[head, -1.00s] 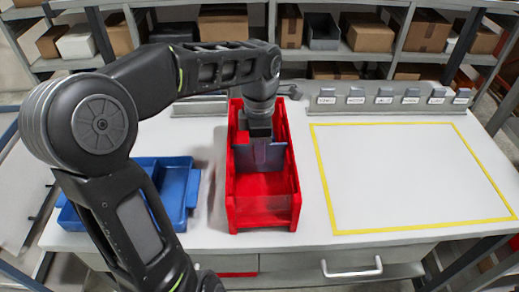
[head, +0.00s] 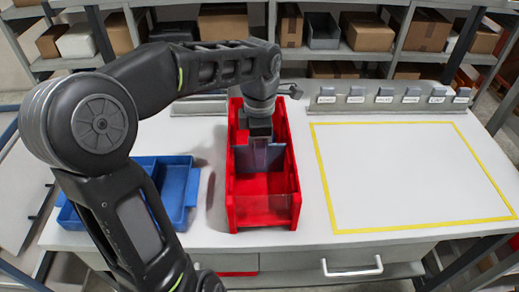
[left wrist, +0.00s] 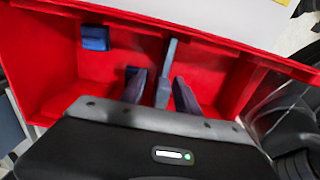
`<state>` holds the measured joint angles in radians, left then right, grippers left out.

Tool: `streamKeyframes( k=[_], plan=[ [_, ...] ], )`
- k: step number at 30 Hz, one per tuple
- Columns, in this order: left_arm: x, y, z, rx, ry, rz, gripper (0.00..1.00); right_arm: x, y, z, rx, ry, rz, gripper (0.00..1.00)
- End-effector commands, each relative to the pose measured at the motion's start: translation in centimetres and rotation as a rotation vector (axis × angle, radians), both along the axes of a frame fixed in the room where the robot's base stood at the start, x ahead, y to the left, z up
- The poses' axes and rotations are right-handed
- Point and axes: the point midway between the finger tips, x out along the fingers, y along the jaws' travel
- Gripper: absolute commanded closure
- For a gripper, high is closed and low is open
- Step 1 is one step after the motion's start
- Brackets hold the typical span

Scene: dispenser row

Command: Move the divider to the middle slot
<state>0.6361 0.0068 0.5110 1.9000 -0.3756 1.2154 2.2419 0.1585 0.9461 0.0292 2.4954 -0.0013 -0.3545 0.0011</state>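A long red bin (head: 233,190) stands on the white table in the head view. My left gripper (head: 260,157) reaches down into its far half. The divider, a thin grey plate (left wrist: 167,72), stands upright across the bin. In the left wrist view the fingers of my left gripper (left wrist: 161,92) are apart, one on each side of the divider, with narrow gaps showing. A small blue piece (left wrist: 95,38) shows at the bin's wall. The divider's lower edge and the slots are hidden or too small to tell. My right gripper is not in view.
A blue tray (head: 176,172) lies left of the bin, partly behind my left arm. A yellow outline (head: 420,228) marks a clear area on the right. A grey rail (head: 385,106) with several labelled clips runs along the back. Shelves with boxes stand behind.

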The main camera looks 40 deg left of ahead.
Motion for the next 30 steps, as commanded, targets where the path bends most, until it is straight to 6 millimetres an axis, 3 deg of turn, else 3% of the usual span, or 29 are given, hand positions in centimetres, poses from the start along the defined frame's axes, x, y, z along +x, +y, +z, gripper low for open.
streamKeyframes(
  k=[5,11,15,30],
  plan=[
    [0.1,0.0,1.6,0.001,-0.004,-0.001,0.62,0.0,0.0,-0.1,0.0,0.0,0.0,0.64],
    [0.1,0.0,4.9,0.001,-0.006,-0.001,0.62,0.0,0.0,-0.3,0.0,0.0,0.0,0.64],
    [0.0,0.0,7.1,0.0,-0.001,-0.001,0.62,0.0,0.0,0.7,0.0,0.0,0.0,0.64],
    [0.0,0.0,7.7,0.0,0.0,0.0,0.62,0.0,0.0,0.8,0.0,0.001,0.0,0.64]
  ],
)
